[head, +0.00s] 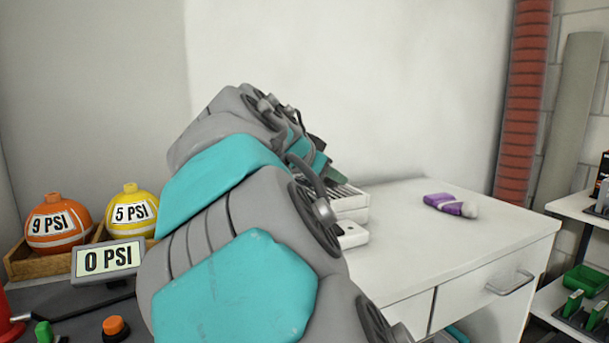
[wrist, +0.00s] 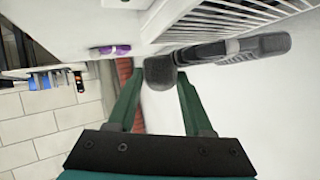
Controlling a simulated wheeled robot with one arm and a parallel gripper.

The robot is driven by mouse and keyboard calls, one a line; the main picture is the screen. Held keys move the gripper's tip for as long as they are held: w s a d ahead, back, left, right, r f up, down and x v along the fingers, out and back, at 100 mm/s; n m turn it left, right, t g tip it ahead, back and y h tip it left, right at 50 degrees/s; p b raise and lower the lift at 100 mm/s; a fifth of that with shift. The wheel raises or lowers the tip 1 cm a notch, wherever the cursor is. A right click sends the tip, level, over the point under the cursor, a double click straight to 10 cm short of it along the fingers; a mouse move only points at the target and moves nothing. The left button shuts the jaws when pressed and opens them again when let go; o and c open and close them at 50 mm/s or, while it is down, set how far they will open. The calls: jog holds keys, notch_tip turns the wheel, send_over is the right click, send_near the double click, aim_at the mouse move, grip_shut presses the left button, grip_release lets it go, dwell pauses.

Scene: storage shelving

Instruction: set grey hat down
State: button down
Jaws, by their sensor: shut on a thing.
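In the wrist view, the two green fingers of my gripper (wrist: 159,80) stand apart on either side of a dark grey thing, which I take to be the grey hat (wrist: 160,73). A longer dark grey part runs from it to the right; its full shape is hard to make out, and I cannot tell whether it touches the surface behind. In the head view, my arm hides most of the gripper and I cannot make out the hat. The gripper is near the left part of the white desk (head: 420,240).
A white slatted box (head: 350,203) stands on the desk beside my gripper. A purple and white item (head: 450,205) lies farther right, with clear desktop around it. Orange (head: 58,222) and yellow (head: 130,210) PSI balls sit at left. Shelving (head: 578,207) is at far right.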

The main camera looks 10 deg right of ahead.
jog(key=p, duration=0.5)
send_over(316, 194)
jog(key=shift+f, duration=2.2)
jog(key=shift+f, duration=0.2)
jog(key=shift+c, duration=1.5)
grip_release()
jog(key=shift+r, duration=0.25)
jog(key=b+v, duration=0.1)
jog(key=v, duration=1.1)
jog(key=shift+b, duration=0.3)
